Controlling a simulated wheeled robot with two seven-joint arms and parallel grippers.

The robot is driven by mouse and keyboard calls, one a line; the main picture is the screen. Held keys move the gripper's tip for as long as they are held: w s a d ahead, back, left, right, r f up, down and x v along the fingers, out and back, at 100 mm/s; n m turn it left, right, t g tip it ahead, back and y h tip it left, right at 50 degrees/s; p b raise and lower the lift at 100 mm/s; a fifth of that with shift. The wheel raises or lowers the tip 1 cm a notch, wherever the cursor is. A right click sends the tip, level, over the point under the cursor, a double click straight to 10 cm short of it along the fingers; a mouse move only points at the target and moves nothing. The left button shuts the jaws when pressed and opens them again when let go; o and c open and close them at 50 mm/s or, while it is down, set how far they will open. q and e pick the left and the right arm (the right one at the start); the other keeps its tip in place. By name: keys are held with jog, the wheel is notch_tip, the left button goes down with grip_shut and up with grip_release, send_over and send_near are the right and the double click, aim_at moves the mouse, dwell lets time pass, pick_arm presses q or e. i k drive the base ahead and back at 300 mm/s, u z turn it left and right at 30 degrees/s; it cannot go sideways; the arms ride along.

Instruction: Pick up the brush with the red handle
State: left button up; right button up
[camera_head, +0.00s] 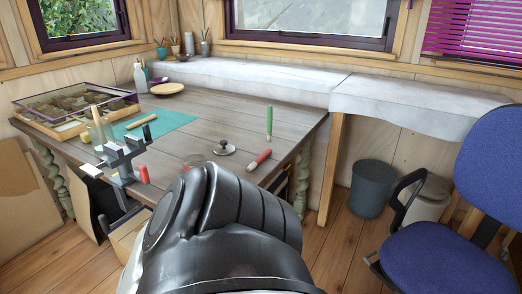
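A brush with a red handle (259,160) lies on the right front part of the wooden table, its pale end toward the lower left. A large dark arm link of mine fills the lower middle and hides part of the table front. My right gripper is not visible.
A blue chair (440,262) stands right.

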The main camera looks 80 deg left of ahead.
aim_at(263, 156)
jog(key=u, duration=2.7)
